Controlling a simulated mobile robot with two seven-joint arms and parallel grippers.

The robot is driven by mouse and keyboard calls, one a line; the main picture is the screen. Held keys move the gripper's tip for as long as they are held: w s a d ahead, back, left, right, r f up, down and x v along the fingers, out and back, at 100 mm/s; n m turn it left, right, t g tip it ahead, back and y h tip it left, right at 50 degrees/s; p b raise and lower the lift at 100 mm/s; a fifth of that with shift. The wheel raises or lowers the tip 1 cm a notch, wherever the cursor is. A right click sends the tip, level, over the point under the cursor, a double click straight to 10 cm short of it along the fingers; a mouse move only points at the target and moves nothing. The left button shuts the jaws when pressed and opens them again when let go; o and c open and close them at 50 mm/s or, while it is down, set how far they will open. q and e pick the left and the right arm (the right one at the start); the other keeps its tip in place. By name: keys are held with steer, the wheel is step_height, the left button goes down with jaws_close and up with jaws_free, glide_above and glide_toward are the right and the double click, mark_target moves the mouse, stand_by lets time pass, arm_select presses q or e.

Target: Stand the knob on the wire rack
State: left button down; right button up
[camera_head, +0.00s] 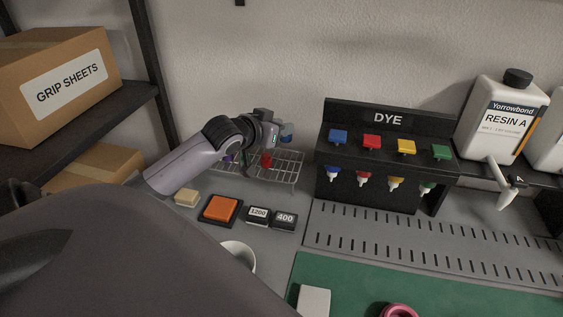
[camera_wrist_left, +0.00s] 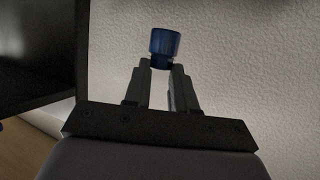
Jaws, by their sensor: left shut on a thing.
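A blue knob (camera_wrist_left: 165,42) is held between the fingertips of my left gripper (camera_wrist_left: 161,68). In the head view the left gripper (camera_head: 278,132) is above the back of the wire rack (camera_head: 287,170), and the blue knob (camera_head: 287,132) shows beyond it, clear of the wires. The rack stands against the wall. A red piece (camera_head: 266,160) stands on it, and a purple piece (camera_head: 229,158) shows partly behind my left arm. The arm hides the rack's left part. My right gripper is not in view.
A black dye stand (camera_head: 350,185) is right of the rack. In front lie an orange pad (camera_head: 220,209), a tan block (camera_head: 187,197), two dark blocks marked 1200 (camera_head: 258,216) and 400 (camera_head: 285,219), and a white cup (camera_head: 240,253). A shelf with boxes (camera_head: 60,85) is at left.

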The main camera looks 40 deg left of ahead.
arm_select(q)
step_height(320, 180, down, 11)
steer(key=shift+r+b, duration=0.15)
steer(key=shift+b, duration=0.3)
steer(key=c, duration=0.9)
jaws_free()
steer(key=p+v, duration=0.1)
steer(key=v, duration=1.1)
steer(key=shift+d, duration=0.1)
